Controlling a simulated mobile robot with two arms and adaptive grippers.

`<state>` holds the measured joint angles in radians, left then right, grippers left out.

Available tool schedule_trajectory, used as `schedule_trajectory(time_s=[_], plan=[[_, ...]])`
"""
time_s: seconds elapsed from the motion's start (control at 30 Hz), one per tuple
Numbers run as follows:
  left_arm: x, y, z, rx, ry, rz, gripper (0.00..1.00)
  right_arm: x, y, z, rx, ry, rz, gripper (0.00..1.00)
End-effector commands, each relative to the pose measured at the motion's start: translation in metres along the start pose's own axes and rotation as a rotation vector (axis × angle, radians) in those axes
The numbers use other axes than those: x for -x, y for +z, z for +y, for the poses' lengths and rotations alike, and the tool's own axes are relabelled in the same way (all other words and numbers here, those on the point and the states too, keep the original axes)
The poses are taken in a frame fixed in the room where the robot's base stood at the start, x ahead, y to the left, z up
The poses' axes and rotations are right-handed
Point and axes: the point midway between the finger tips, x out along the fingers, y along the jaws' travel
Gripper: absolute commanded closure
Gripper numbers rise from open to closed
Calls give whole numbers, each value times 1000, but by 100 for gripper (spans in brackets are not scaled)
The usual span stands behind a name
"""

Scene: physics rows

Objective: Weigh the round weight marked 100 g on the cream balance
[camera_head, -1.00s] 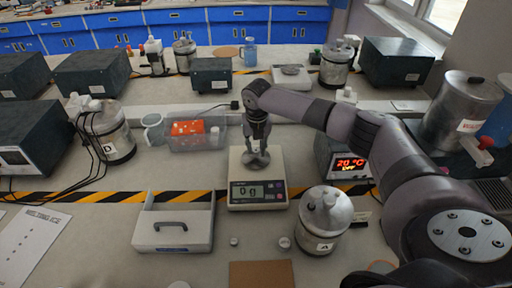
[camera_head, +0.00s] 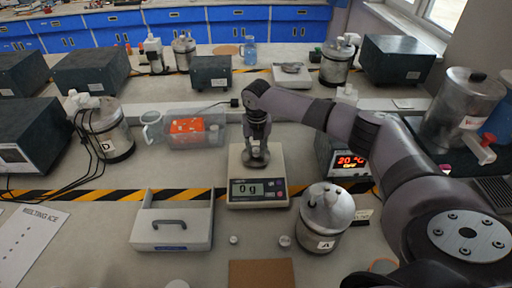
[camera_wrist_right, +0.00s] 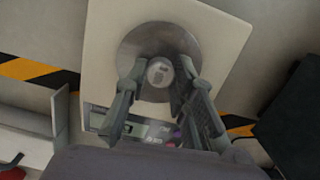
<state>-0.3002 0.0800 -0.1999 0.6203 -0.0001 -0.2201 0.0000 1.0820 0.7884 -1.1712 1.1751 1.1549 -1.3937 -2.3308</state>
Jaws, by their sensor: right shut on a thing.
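The cream balance (camera_head: 237,178) stands on the bench in the middle of the head view, and its display reads 0 g. Its round metal pan (camera_wrist_right: 134,48) shows in the right wrist view. My right gripper (camera_head: 256,160) points down over the pan. In the wrist view my right gripper (camera_wrist_right: 158,82) is shut on a small round metal weight (camera_wrist_right: 159,72), which is over the pan's middle. I cannot tell whether the weight touches the pan, and its marking is not readable. My left gripper is not in view.
A grey carrier with a handle (camera_head: 146,236) is left of the balance. Calorimeter A (camera_head: 325,215) is close at the right. Two small round weights (camera_head: 234,240) (camera_head: 285,241) and a brown mat (camera_head: 261,273) lie in front. A clear bin (camera_head: 181,143) stands behind left.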

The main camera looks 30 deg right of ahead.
Motion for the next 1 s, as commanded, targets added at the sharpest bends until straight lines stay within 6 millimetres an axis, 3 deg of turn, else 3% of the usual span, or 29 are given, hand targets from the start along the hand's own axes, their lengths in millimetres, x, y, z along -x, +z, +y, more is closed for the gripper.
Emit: schedule_trajectory(time_s=[0.37, 0.4, 0.73, 0.93, 1.0], plan=[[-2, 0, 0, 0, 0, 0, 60, -6, -1, 0, 0, 1, 0, 100], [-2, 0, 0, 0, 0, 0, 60, -6, 0, 0, 0, 1, 0, 74], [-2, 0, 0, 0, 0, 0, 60, -6, -1, 0, 0, 0, 0, 53], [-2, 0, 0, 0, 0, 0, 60, -6, -1, 0, 0, 0, 0, 53], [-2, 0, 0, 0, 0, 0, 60, -6, -1, 0, 0, 0, 0, 49]])
